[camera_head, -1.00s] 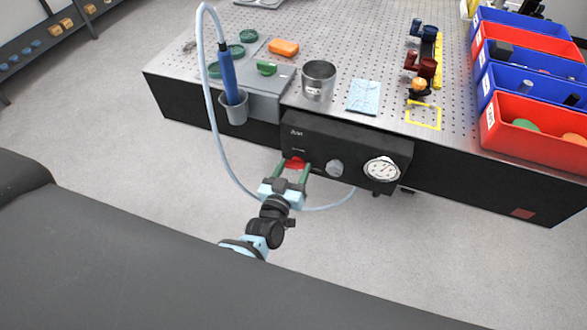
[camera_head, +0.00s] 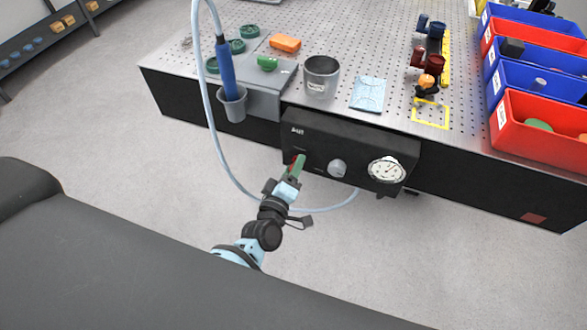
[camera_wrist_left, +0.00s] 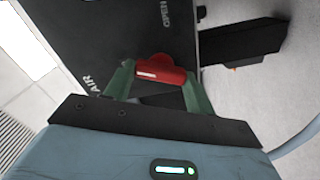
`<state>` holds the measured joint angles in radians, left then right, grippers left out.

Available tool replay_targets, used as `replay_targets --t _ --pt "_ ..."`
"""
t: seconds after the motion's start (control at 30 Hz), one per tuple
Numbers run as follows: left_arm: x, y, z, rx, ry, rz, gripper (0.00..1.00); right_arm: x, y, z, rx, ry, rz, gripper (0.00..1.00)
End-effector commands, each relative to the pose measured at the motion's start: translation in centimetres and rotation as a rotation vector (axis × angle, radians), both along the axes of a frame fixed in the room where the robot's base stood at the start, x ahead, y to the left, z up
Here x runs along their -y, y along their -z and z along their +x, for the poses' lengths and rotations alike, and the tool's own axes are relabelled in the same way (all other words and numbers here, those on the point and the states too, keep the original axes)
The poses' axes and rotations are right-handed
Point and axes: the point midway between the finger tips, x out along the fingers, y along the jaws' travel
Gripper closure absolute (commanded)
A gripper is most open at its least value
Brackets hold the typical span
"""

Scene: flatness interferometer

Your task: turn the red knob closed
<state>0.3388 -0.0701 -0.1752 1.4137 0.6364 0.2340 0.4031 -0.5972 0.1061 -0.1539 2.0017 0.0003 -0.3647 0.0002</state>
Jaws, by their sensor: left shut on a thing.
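The red knob (camera_wrist_left: 161,70) is on the front of a black control box (camera_head: 345,145) that is fixed to the table's front side. In the left wrist view the knob lies crosswise between my green fingertips, with a white mark toward its left end. My left gripper (camera_wrist_left: 157,83) is shut on the knob, one finger at each end. In the head view my left gripper (camera_head: 299,166) is seen almost edge-on and hides most of the knob. The panel lettering "AIR" and "OPEN" shows in the wrist view. My right gripper is not in view.
A grey knob (camera_head: 337,168) and a round dial gauge (camera_head: 386,170) sit right of the red knob. A pale hose (camera_head: 221,150) loops down beside my left gripper from a blue handpiece (camera_head: 227,72) in a grey cup. Red and blue bins stand at the right.

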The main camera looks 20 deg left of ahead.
Motion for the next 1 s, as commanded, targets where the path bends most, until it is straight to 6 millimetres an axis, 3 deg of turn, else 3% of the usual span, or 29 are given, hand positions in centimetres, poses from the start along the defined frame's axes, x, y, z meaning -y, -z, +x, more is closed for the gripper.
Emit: replay_targets --t 0.5,1.0 --pt "-0.1 0.1 0.1 -0.011 0.000 -0.385 0.68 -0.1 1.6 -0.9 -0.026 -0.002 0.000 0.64" --pt "0.0 0.0 0.1 -0.012 0.000 -0.487 0.68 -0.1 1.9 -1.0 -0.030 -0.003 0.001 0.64"
